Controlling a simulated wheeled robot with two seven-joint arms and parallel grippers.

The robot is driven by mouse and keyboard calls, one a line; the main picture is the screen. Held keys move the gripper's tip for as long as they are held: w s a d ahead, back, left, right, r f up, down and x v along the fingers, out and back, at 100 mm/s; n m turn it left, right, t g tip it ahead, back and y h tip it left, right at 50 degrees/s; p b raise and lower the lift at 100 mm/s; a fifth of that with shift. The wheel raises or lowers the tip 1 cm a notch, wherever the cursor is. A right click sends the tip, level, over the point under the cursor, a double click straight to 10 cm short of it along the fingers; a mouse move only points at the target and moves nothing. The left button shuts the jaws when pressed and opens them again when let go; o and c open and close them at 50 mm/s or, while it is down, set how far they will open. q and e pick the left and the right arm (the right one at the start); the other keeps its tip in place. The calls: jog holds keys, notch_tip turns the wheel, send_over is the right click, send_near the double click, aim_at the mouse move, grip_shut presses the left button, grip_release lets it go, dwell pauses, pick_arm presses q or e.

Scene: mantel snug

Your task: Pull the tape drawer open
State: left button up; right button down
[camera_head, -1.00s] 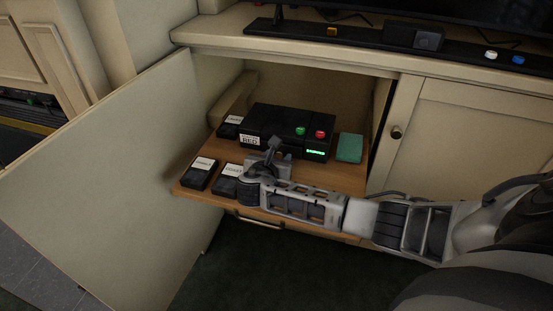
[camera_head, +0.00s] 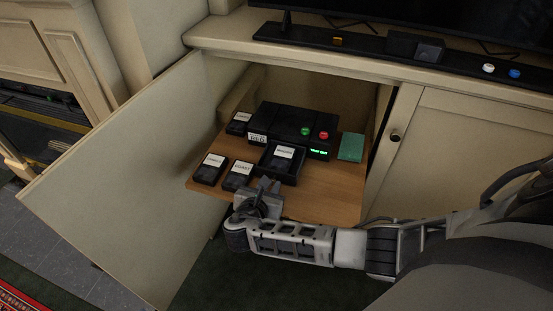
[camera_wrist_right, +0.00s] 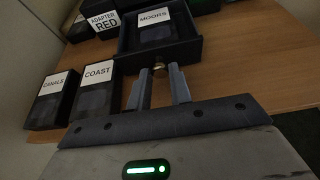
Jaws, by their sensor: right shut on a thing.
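The tape drawer (camera_head: 279,173) stands out from the front of the black box (camera_head: 283,118) on the wooden shelf. A tape labelled MOORS (camera_wrist_right: 152,25) lies in it. My right gripper (camera_head: 268,187) is in front of the drawer. The knob is not clear in the head view. My left gripper is not in view.
The tapes CANALS (camera_wrist_right: 52,98) and COAST (camera_wrist_right: 94,88) lie left of the drawer; another tape (camera_head: 239,123) lies behind them. The open cabinet door (camera_head: 120,180) bounds the left. The shelf (camera_head: 335,190) is bare at front right.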

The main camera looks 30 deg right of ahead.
jog(key=shift+s+a, duration=0.3)
jog(key=shift+a, duration=0.05)
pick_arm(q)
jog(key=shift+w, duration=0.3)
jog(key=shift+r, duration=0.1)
pick_arm(e)
jog(key=c, duration=1.3)
grip_release()
pick_arm(q)
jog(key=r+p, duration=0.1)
jog(key=p, duration=0.1)
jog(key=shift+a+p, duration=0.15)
jog(key=shift+p, duration=0.15)
pick_arm(e)
jog(key=v, duration=1.6)
jog(key=shift+f, duration=0.1)
